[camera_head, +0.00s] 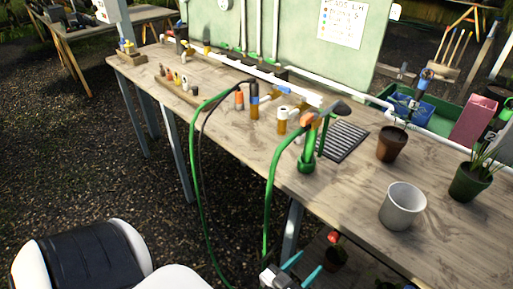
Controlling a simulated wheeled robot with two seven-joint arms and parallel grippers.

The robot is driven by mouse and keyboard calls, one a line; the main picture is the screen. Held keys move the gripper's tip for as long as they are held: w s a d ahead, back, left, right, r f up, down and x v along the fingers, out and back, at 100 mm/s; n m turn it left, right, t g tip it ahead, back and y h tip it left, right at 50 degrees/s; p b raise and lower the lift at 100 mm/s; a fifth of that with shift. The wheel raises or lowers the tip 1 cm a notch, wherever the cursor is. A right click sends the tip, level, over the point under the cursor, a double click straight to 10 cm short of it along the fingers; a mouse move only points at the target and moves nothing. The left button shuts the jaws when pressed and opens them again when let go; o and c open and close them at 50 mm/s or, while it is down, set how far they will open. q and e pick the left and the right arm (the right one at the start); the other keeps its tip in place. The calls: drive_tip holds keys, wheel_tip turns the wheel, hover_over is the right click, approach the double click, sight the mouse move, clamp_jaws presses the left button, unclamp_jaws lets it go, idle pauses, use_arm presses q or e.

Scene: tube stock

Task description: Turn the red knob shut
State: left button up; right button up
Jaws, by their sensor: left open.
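I cannot clearly make out a red knob. White pipework (285,85) runs along the bench with several valve-like fittings. One fitting has an orange-red top (239,98), and an orange part (307,118) shows on a green spray head. A small red thing (333,237) shows below the bench's front edge, above a dark pot; I cannot tell if it is a knob or a flower. My left gripper (303,267) is at the bottom centre, below the bench's front edge, with teal fingers apart and nothing between them. My right gripper is not in view.
The wooden bench (450,222) crosses the view. A grey pot (402,206), a brown pot (391,143) and a green pot (469,181) stand at its right. A green hose (268,190) hangs over the front edge near my left gripper. Small items stand at the far left.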

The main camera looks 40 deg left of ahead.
use_arm(q)
drive_tip(key=s+a+f+m+g, duration=0.1)
drive_tip(key=s+f+g, duration=0.2)
drive_tip(key=f, duration=0.7)
drive_tip(key=s+a+f+m+g, duration=0.1)
drive_tip(key=s+f+g, duration=0.2)
drive_tip(key=s+f, duration=0.3)
drive_tip(key=s+a+f+m+g, duration=0.1)
drive_tip(key=s+f+g, duration=0.3)
drive_tip(key=f, duration=1.1)
drive_tip(key=shift+s+a, duration=0.25)
drive_tip(key=shift+s, duration=0.15)
drive_tip(key=shift+f, duration=0.1)
drive_tip(key=s+a+f+g, duration=0.2)
drive_tip(key=s+f, duration=0.3)
drive_tip(key=s, duration=0.3)
drive_tip(key=s+a+f+g+y, duration=0.1)
drive_tip(key=s+f+g, duration=0.3)
drive_tip(key=s, duration=0.5)
drive_tip(key=shift+a+f+g+y, duration=0.3)
drive_tip(key=shift+a+f+g, duration=0.1)
drive_tip(key=shift+a+f, duration=0.15)
drive_tip(key=shift+s, duration=0.1)
